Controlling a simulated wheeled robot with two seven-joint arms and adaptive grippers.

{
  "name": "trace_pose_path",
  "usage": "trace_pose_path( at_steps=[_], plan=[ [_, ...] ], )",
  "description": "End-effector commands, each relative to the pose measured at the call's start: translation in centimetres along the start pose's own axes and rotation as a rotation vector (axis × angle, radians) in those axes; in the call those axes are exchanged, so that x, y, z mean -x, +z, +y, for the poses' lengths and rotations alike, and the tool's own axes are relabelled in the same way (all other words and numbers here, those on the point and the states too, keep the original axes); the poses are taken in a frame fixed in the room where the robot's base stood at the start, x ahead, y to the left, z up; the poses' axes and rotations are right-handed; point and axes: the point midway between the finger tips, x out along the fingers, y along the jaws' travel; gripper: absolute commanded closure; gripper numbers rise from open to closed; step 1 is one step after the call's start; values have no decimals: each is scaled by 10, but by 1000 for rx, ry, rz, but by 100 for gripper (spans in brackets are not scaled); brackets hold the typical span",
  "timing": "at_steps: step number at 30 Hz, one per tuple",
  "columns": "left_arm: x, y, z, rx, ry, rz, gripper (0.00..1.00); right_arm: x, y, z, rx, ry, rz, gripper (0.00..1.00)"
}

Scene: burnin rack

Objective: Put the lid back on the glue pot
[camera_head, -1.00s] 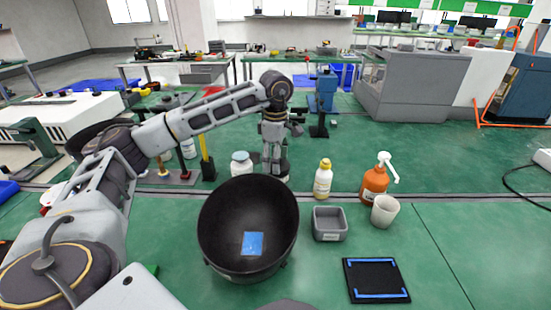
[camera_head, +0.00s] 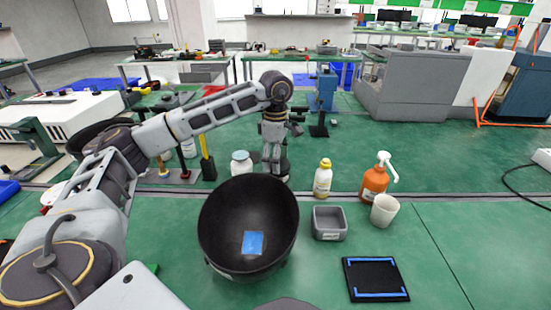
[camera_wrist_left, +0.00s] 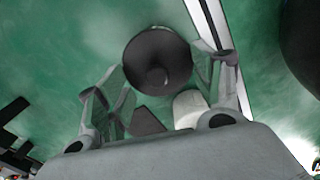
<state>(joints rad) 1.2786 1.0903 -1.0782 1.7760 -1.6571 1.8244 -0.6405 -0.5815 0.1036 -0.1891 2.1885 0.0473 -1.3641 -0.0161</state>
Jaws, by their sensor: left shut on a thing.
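My left gripper (camera_head: 273,168) is beyond the black bowl and points down. In the head view the lid (camera_head: 284,167) shows only in part behind the fingers. A white jar (camera_head: 241,166) with a pale blue top, which may be the glue pot, stands just left of the gripper. A whitish object (camera_wrist_left: 190,103) below the lid in the wrist view may be this jar. My right gripper is not in view.
A large black bowl (camera_head: 214,225) with a blue patch inside stands in front. To the right are a yellow-capped bottle (camera_head: 323,181), an orange pump bottle (camera_head: 374,184), a pale cup (camera_head: 385,211), a grey bin (camera_head: 329,235) and a black mat (camera_head: 376,278). Upright tools (camera_head: 207,160) stand left.

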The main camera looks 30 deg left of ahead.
Motion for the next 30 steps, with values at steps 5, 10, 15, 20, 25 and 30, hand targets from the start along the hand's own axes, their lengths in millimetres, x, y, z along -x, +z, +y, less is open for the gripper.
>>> trace_pose_path(
  at_steps=[5,10,15,20,25,30],
  plan=[
    [0,0,0,0,0,0,50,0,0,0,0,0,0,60],
    [0,0,0,0,0,0,21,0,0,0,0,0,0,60],
    [0,0,0,0,0,0,8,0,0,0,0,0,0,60],
    [0,0,0,0,0,0,8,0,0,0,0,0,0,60],
    [0,0,0,0,0,0,0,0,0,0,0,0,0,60],
    [0,0,0,0,0,0,0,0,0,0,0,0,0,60]
  ],
)
